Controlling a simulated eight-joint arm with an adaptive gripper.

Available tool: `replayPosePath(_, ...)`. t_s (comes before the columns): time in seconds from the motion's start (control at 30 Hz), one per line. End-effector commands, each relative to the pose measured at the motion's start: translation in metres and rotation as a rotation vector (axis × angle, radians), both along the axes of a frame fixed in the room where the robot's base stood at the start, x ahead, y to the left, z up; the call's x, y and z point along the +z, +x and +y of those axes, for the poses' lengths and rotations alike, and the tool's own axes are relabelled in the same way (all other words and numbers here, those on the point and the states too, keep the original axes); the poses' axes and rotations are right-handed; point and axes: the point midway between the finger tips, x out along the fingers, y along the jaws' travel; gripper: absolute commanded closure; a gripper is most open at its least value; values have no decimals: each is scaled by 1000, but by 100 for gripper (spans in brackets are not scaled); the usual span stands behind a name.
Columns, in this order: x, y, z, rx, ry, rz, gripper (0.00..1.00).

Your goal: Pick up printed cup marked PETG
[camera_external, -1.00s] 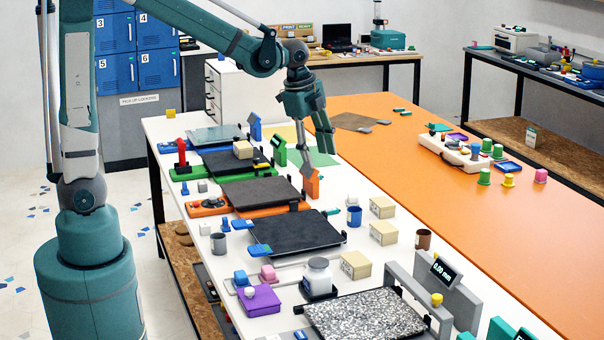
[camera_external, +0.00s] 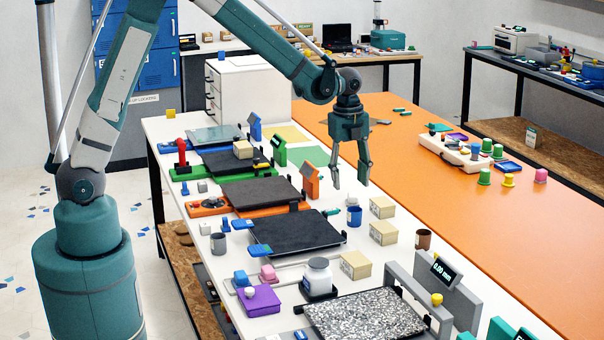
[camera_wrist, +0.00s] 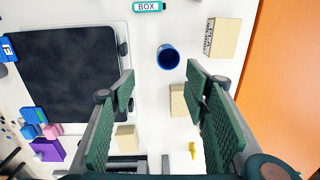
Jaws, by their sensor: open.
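Three cups stand on the white table: a blue cup (camera_external: 354,216) right of the dark printer beds, a grey cup (camera_external: 218,243) at the left, and a brown cup (camera_external: 423,238) at the right edge. No PETG mark is readable on any of them. My gripper (camera_external: 349,186) is open and empty, pointing down above the table close to the blue cup. In the wrist view the blue cup (camera_wrist: 168,57) appears open end up, near the gap between my fingertips, apart from them. The grey and brown cups cannot be made out there.
Tan boxes (camera_external: 382,207) stand right of the blue cup; another (camera_wrist: 222,37) shows in the wrist view. A teal BOX sign (camera_wrist: 149,6) lies nearby. A printer with a dark bed (camera_external: 297,232) is at the left. The orange surface (camera_external: 455,215) is mostly clear.

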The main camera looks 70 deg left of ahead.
Motion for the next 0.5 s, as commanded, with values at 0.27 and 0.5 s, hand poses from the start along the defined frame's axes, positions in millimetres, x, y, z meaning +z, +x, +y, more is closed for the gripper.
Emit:
replayPosePath(0.27,-32,21,6,-115,1,41,55)
replayPosePath(0.5,-41,26,7,-150,0,53,55)
